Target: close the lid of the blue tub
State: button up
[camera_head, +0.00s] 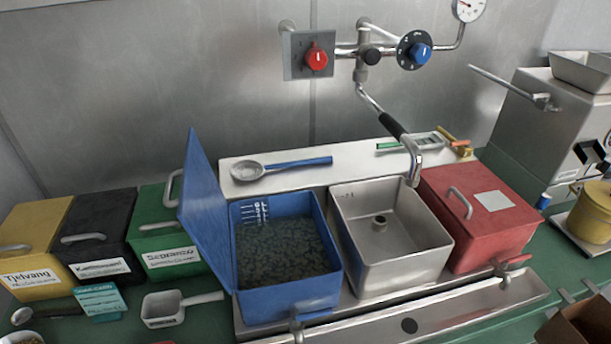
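The blue tub (290,296) stands left of centre in a metal counter unit, with dark beans or granules inside. White measuring marks show on its inner back wall. Its blue lid (203,212) is open. The lid stands up steeply along the tub's left side, leaning a little to the left, and its lower edge meets the tub's left rim. My gripper is not in view.
Green (165,236), black (104,246) and yellow (38,248) lidded bins stand left of the lid. A white scoop (165,308) lies in front. A grey open basin (390,240) and a red lidded bin (482,215) stand right. A spout (412,158) hangs above the basin; a blue-handled spoon (285,164) lies behind.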

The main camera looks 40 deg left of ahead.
aim_at(201, 204)
jog(key=z, duration=0.8)
jog(key=k, duration=1.4)
jog(key=u, duration=1.9)
jog(key=i, duration=0.45)
jog(key=u, duration=2.65)
jog(key=i, duration=0.35)
jog(key=z, duration=0.3)
